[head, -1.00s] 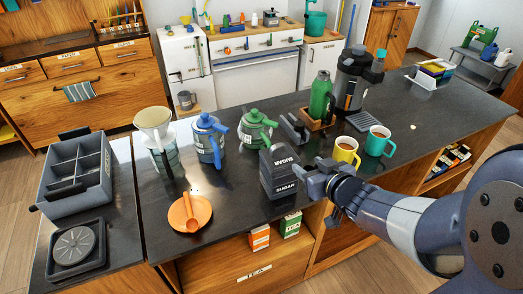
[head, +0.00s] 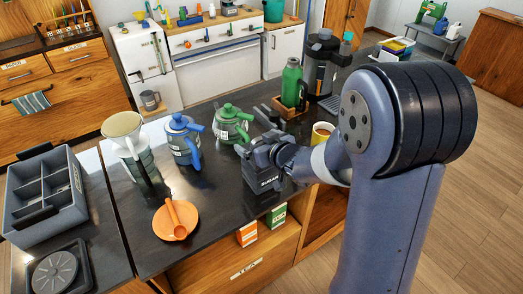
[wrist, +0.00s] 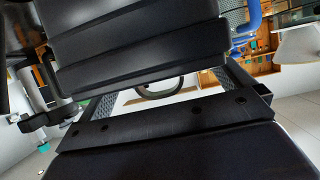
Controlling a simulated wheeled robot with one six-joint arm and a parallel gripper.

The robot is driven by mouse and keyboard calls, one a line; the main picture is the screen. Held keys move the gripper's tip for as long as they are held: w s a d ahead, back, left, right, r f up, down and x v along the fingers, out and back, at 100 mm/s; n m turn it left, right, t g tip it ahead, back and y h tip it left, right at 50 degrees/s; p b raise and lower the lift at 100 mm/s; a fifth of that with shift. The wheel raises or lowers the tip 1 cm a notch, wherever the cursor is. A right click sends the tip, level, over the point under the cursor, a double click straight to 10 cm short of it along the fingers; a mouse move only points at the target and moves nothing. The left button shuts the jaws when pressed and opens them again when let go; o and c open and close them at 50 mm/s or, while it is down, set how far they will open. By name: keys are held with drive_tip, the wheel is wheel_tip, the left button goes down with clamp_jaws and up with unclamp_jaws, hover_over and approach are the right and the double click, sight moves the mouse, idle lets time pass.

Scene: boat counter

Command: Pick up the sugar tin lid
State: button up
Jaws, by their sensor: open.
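The dark sugar tin (head: 265,186) with white lettering stands near the counter's front edge, in the middle of the head view. My gripper (head: 264,150) is over its top, and the gripper and wrist hide most of the lid. My gripper is open. Whether its fingers touch the lid cannot be told. The wrist view is filled by dark surfaces close to the camera, and I cannot tell lid from gripper parts there.
A green pot (head: 232,125) and a blue pot (head: 183,138) stand behind and left of the tin. An orange plate (head: 162,221) with a spoon lies to the left. A green bottle (head: 291,85) stands behind.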

drive_tip(key=shift+w+a+f, duration=0.25)
drive_tip(key=shift+w+a, duration=0.05)
drive_tip(key=shift+w, duration=0.1)
drive_tip(key=shift+c, duration=0.2)
drive_tip(key=c, duration=0.7)
drive_tip(key=shift+r, duration=0.15)
